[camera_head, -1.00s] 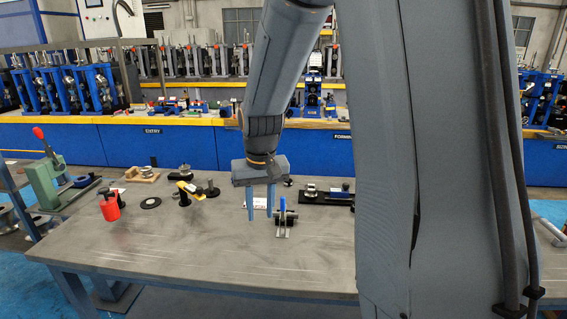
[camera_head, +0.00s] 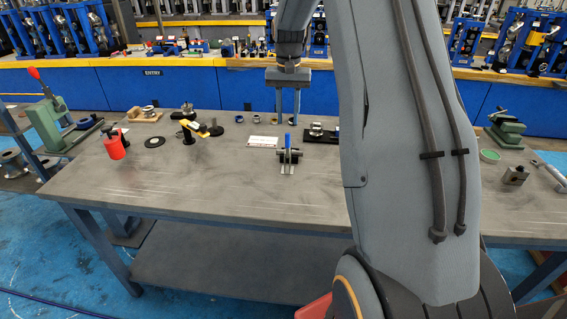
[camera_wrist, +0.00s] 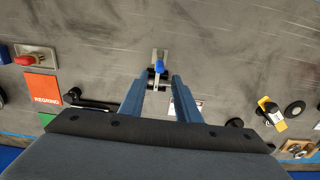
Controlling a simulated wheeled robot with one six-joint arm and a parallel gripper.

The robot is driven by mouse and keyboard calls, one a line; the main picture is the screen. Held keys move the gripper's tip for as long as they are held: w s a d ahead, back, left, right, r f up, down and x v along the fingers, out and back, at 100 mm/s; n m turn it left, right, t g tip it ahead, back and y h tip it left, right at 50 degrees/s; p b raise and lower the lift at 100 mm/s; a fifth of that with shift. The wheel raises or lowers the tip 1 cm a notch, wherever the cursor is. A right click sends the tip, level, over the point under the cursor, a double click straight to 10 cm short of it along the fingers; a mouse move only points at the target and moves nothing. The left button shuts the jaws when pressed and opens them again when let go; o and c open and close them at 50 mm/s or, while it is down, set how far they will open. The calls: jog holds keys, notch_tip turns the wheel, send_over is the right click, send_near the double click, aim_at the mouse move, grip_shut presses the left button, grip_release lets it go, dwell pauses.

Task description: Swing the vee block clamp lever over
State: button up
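The vee block clamp (camera_head: 283,157) is a small dark fixture with a pale base on the workbench. Its blue lever (camera_head: 287,141) stands upright in the head view. My gripper (camera_head: 287,113) is open and empty, with its two blue-grey fingers hanging down. In the head view the fingertips show just above the lever's top; contact cannot be made out. In the wrist view the blue lever (camera_wrist: 160,68) appears between and just beyond the open fingertips of my gripper (camera_wrist: 159,80). The lower part of the clamp is partly hidden there.
The grey workbench (camera_head: 200,190) has free room in front of the clamp. A white label card (camera_head: 262,142) lies left of it. A dark fixture (camera_head: 318,136) stands behind right. A red weight (camera_head: 114,147) and yellow-topped stand (camera_head: 195,129) are further left.

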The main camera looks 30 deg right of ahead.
aim_at(288, 133)
notch_tip(288, 133, down, 6)
jog(key=b, duration=0.3)
jog(key=shift+r, duration=0.1)
dwell(0.3)
grip_shut()
